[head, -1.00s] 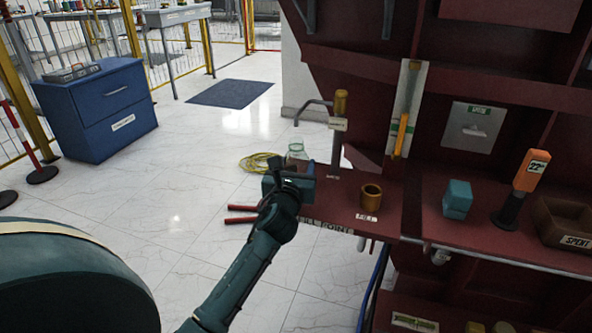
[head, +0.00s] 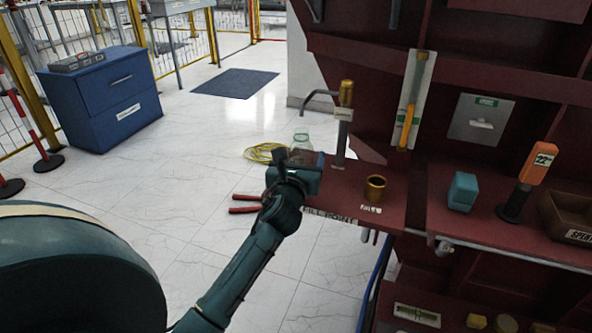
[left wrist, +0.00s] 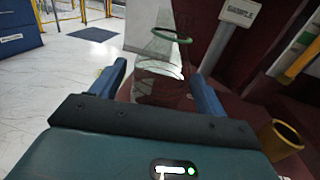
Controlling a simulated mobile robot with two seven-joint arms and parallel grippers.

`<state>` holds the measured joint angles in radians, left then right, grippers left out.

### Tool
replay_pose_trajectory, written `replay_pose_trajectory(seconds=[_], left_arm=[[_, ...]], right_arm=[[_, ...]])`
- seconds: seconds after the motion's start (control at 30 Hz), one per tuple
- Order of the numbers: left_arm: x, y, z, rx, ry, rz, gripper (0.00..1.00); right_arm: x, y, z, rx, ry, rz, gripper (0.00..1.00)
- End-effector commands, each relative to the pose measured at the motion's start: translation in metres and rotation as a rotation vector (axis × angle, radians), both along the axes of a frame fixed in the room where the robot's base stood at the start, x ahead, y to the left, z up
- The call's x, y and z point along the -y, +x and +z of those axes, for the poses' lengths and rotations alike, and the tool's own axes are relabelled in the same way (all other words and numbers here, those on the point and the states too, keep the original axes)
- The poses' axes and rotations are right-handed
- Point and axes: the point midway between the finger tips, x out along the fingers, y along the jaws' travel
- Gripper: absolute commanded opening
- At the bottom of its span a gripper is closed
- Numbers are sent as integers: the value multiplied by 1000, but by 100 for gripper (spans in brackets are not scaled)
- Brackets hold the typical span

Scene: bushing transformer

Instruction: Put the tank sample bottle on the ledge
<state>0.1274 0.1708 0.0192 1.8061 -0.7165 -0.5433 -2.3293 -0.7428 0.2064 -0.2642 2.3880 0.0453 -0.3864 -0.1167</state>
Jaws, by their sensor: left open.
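The tank sample bottle is a clear glass bottle (head: 301,141) with a green ring at its neck. It stands at the far left end of the red shelf (head: 335,200), by the sample spout. In the left wrist view the bottle (left wrist: 160,62) shows upright between the fingers. My left gripper (head: 299,160) is open, low at the shelf end, and hides the bottle's lower part in the head view. I cannot tell whether the fingers touch the glass. My right gripper is not in view. A red shelf (head: 480,222) with a teal block continues to the right.
A sample spout post (head: 342,130) stands right behind the bottle. A brass cup (head: 375,188), teal block (head: 462,191), orange-headed tool (head: 530,180) and brown bin (head: 572,218) stand on the shelf. Red-handled pliers (head: 245,203) show left of my gripper.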

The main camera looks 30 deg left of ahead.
Motion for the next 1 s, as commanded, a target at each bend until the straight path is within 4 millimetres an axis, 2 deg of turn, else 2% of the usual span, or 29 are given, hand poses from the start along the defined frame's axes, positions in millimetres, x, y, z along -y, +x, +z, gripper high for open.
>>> replay_pose_trajectory(seconds=[0.4,0.6,0.77,0.87,0.97,1.0], left_arm=[[33,-79,0,-3,-2,-1,75],[42,-100,-1,-3,-1,0,75],[44,-105,0,0,-5,-1,75],[49,-108,-6,10,-74,-20,75],[63,-117,-19,39,-288,-69,75],[72,-123,-27,52,-421,-95,75]], right_arm=[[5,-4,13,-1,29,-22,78],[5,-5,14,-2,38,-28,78],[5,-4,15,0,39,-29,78],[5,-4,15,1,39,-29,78],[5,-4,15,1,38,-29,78],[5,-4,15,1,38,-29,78]])
